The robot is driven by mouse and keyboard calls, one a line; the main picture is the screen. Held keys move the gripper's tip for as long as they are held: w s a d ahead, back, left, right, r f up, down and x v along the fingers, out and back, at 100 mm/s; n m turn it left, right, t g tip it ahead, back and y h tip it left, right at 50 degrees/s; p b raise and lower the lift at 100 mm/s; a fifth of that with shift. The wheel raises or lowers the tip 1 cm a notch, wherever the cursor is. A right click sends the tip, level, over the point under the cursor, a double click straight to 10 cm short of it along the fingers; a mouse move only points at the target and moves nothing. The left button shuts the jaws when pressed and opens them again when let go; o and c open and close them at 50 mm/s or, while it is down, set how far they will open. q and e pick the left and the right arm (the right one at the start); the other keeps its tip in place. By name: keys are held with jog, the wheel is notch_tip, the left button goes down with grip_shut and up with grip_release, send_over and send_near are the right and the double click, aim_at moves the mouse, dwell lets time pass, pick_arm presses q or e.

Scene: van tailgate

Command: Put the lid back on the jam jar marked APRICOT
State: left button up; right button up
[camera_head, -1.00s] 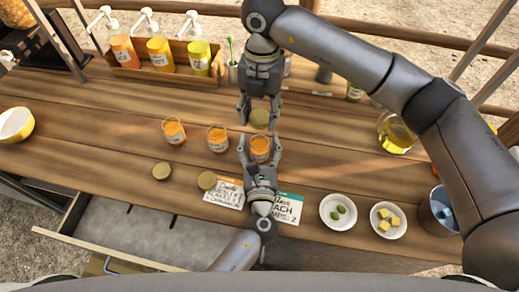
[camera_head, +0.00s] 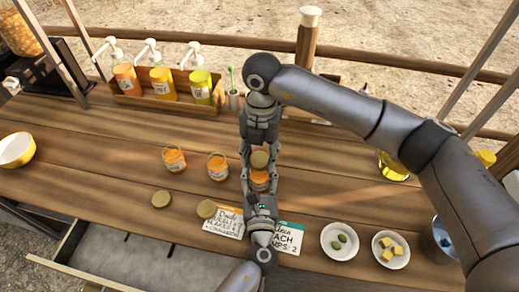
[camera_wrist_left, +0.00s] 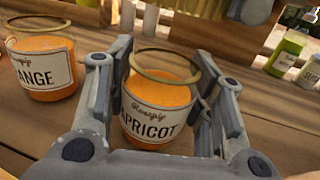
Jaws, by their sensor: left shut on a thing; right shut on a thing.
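The jam jar marked APRICOT (camera_wrist_left: 155,115) stands open in the left wrist view, orange jam inside, its bare rim showing. My left gripper (camera_wrist_left: 160,105) is shut around its sides. In the head view, this jar (camera_head: 259,184) is partly covered by the gold lid and by my left gripper (camera_head: 259,187). My right gripper (camera_head: 259,156) comes from the far side, shut on the gold lid (camera_head: 259,160). The lid appears just above and behind the jar's mouth, and I cannot tell the exact gap.
Two open orange jars (camera_head: 174,160) (camera_head: 217,166) stand to the left; one label ends in "ANGE" (camera_wrist_left: 45,65). Two loose lids (camera_head: 161,199) (camera_head: 206,209) lie in front of them. Cards (camera_head: 287,238) and small bowls (camera_head: 340,241) (camera_head: 387,249) lie near the front edge. An open drawer (camera_head: 150,258) is below.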

aim_at(259, 177)
dwell(0.4)
jog(key=shift+f, duration=0.85)
jog(key=shift+f, duration=0.6)
jog(key=m, duration=1.1)
jog(key=shift+t+y, duration=0.4)
jog(key=m, duration=0.6)
jog(key=shift+s+a+t, duration=0.15)
jog(key=shift+a+t, duration=0.15)
jog(key=shift+d+r+m, duration=0.1)
jog(key=shift+d+m, duration=0.15)
jog(key=shift+m, duration=0.95)
